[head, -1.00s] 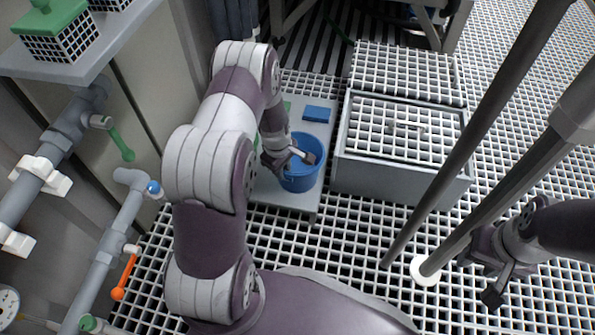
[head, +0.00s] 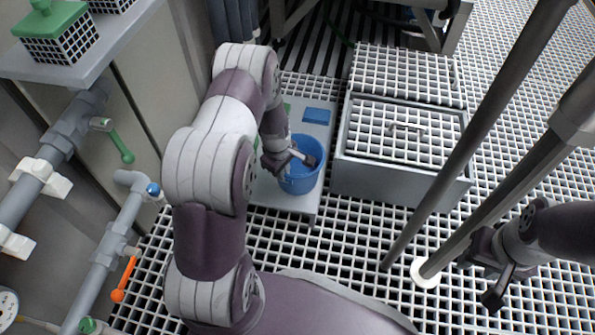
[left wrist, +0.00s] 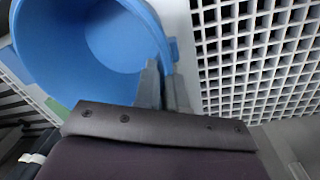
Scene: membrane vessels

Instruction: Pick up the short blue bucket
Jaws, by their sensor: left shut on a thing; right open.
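The short blue bucket (head: 301,178) stands upright on a low grey platform in the head view, its open top facing up. It also fills the upper left of the left wrist view (left wrist: 85,45), where its inside shows empty. My left gripper (head: 303,157) is at the bucket's rim, shut on the wall, with the fingers (left wrist: 165,85) on either side of it. My right gripper (head: 490,285) is open and empty at the lower right, over the grating and far from the bucket.
The low grey platform (head: 262,193) also carries a flat blue object (head: 316,116). A grey box with a grid lid (head: 395,130) stands just right of it. Slanting poles (head: 470,150) rise at the right. Pipes with valves (head: 100,260) line the left.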

